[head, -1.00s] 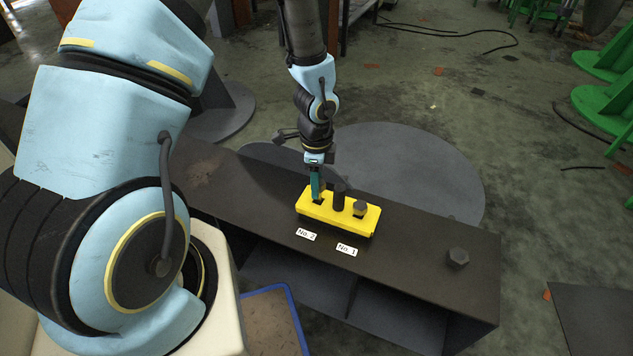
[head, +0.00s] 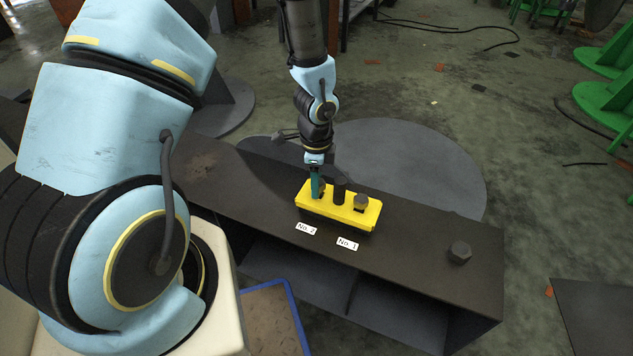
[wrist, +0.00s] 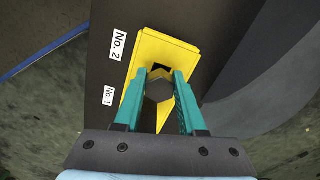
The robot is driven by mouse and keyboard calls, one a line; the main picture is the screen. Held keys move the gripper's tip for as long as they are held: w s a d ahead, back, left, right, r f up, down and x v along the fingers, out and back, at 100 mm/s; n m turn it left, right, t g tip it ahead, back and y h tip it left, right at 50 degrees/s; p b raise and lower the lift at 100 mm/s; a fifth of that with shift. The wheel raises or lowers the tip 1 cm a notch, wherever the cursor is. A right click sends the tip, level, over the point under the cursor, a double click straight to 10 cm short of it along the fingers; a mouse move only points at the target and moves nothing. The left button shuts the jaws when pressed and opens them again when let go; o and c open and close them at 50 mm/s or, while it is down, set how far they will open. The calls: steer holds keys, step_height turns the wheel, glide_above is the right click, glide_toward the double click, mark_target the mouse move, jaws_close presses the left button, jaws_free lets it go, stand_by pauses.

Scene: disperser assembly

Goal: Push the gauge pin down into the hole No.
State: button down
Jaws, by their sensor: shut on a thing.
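The yellow block (head: 338,212) lies on the dark bench, with the No. 2 label (head: 306,229) and the No. 1 label (head: 347,244) in front of it. In the wrist view my gripper (wrist: 160,82) is shut on a grey hexagonal gauge pin (wrist: 159,91). A dark square opening (wrist: 160,68) shows just beyond the pin. How deep the pin sits is hidden. Another hex-headed pin (head: 361,201) stands at the block's right end.
A dark upright cylinder (head: 339,190) stands at the middle of the block, close to my gripper. A loose hex piece (head: 460,252) lies at the bench's right end. The bench top (head: 420,235) between them is clear.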

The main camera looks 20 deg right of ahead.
steer(key=shift+f, duration=0.35)
steer(key=shift+c, duration=2)
jaws_free()
steer(key=shift+r, duration=0.1)
step_height(320, 180, up, 11)
steer(key=p, duration=0.2)
steer(key=shift+f+p, duration=0.2)
steer(key=shift+p, duration=0.15)
